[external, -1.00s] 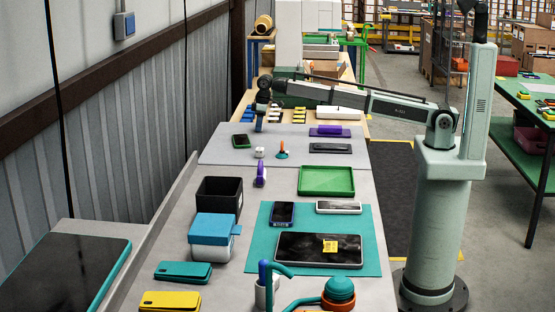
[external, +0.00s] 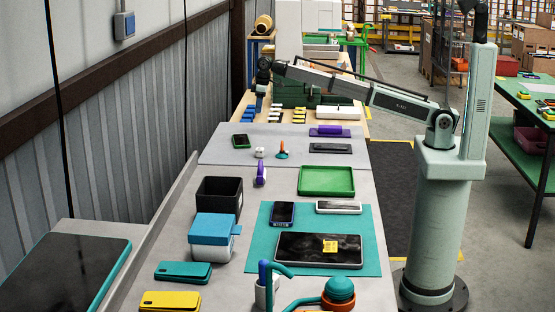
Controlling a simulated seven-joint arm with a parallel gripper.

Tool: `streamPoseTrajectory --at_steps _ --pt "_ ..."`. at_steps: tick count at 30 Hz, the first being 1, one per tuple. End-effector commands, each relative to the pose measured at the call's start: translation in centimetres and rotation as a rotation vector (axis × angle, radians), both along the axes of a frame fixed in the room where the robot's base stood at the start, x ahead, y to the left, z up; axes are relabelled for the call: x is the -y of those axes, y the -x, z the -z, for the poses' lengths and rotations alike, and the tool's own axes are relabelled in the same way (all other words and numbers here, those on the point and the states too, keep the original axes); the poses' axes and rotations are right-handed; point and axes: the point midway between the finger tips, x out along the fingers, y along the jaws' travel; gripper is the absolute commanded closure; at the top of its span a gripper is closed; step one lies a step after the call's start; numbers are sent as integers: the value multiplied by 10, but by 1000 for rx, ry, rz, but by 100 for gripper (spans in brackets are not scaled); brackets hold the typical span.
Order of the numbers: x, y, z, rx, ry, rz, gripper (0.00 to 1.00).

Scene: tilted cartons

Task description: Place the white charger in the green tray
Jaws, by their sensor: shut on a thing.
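The green tray (external: 326,181) lies on the grey table, right of the middle, and looks empty. A small white block (external: 259,152), possibly the white charger, sits on the raised grey mat beyond the tray and to its left. My gripper (external: 260,112) hangs in the air above the far part of the table, pointing down. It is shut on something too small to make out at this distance. The white block is below it and apart from it.
An orange-based tool (external: 281,150) stands right of the white block. A purple-handled item (external: 260,175) and a black open box (external: 219,195) are left of the tray. Phones and a tablet (external: 318,249) lie on a teal mat (external: 369,238) in front. Green cases (external: 292,94) stand behind.

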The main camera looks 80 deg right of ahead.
Motion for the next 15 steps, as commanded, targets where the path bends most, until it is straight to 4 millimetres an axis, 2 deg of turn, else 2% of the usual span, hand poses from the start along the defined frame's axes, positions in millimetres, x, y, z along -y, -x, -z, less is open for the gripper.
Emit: streamPoseTrajectory --at_steps 3,9,13,15 --pt "0 0 -9 1 0 0 91" --pt "-4 0 -11 0 0 -5 91" --pt "-25 -2 -11 0 -1 -29 91" --pt "-45 -2 -11 1 0 -54 91"
